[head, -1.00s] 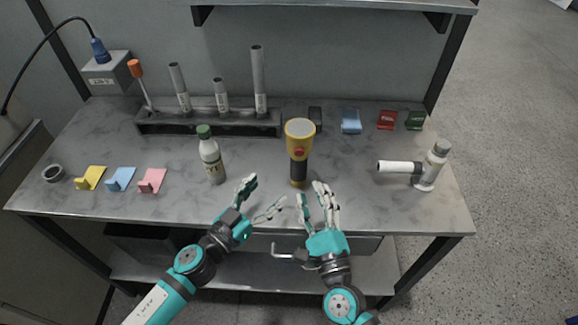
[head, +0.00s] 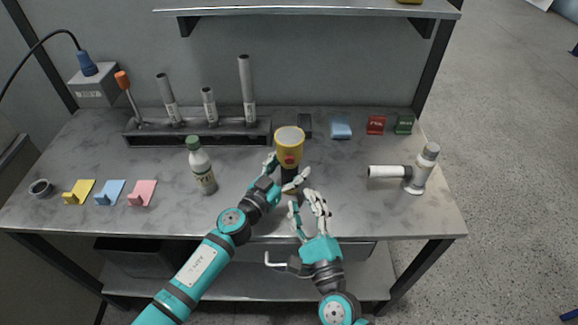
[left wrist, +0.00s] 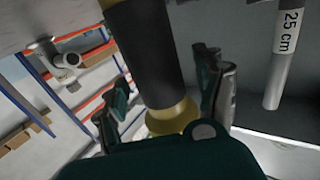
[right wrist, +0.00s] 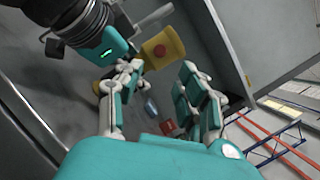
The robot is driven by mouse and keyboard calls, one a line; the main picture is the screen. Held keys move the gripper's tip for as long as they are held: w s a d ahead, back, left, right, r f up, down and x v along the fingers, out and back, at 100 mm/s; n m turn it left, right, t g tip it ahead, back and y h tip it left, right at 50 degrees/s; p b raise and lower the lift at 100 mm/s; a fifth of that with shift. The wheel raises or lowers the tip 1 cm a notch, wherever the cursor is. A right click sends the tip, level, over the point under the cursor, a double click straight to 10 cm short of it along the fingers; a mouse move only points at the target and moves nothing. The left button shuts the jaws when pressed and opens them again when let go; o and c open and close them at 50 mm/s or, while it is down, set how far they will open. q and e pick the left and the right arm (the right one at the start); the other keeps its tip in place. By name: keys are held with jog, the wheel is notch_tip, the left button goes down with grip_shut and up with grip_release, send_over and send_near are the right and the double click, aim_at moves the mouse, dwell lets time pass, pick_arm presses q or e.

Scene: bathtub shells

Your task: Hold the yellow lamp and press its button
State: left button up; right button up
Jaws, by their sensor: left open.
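The yellow lamp (head: 289,138) stands upright on the grey workbench (head: 400,220), with a black handle below its yellow head and a red button (head: 291,159) on the side facing me. My left gripper (head: 286,171) is open at the lamp, with a finger on either side of the black handle (left wrist: 152,55). I cannot tell whether the fingers touch it. My right gripper (head: 306,202) is open and empty, a little in front and to the right of the lamp. In the right wrist view, the lamp's yellow head (right wrist: 170,43) and red button (right wrist: 160,50) show beyond its fingers.
A green-capped bottle (head: 202,168) stands left of the lamp. A dark rack (head: 200,134) with grey tubes is behind it. A white pipe-like piece (head: 418,172) stands at the right. Coloured hooks (head: 110,193) lie at the left. The bench between the lamp and the white piece is clear.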

aim_at(290, 160)
pick_arm(q)
jog(key=shift+c, duration=0.2)
jog(key=c, duration=1.4)
pick_arm(e)
grip_shut()
dwell(0.3)
notch_tip(290, 160, up, 3)
jog(key=s+a+g+y, duration=0.2)
jog(key=a+y, duration=0.1)
jog(key=y, duration=0.3)
jog(key=w, duration=0.9)
